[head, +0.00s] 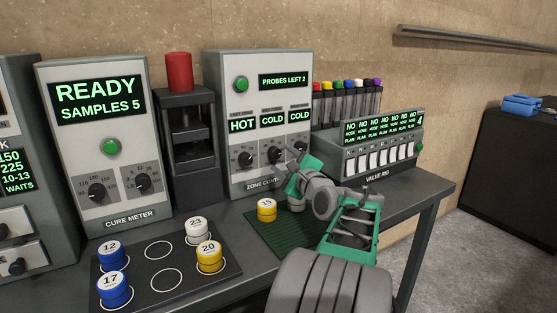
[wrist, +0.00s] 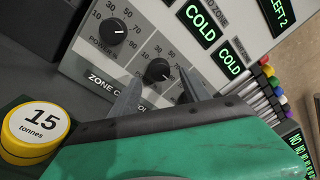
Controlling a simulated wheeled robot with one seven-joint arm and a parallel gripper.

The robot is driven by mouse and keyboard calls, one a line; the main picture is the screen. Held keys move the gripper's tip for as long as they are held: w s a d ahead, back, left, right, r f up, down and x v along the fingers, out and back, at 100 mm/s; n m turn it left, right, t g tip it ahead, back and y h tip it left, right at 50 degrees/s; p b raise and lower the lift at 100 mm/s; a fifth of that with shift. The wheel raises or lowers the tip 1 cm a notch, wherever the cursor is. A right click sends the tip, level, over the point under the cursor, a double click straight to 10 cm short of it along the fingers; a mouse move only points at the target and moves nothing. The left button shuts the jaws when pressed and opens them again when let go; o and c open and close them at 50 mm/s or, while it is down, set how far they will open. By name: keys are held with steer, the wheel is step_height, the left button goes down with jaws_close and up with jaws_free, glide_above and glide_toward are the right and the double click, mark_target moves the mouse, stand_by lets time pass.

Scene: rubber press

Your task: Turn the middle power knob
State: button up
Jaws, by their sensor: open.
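The grey zone control box (head: 228,85) carries a row of dark power knobs under displays reading HOT, COLD and COLD. The middle power knob (head: 275,155) has a white pointer line; it also shows in the wrist view (wrist: 158,70). My gripper (head: 288,157) is open just in front of the panel at this knob. In the wrist view, the fingertips (wrist: 159,75) appear on either side of the middle knob; I cannot tell whether they touch it. The left power knob (wrist: 116,32) is clear of the fingers.
A yellow weight marked 15 (head: 267,210) stands on the green mat (head: 262,236) below the panel. The valve rig (head: 380,150) and coloured-cap tubes (head: 345,100) stand close on the right. A dark tray (head: 235,272) with several weights lies at front left.

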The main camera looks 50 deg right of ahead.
mark_target(277, 155)
steer(key=x, duration=0.3)
steer(key=shift+w+d, duration=0.1)
steer(key=shift+w, duration=0.25)
jaws_close()
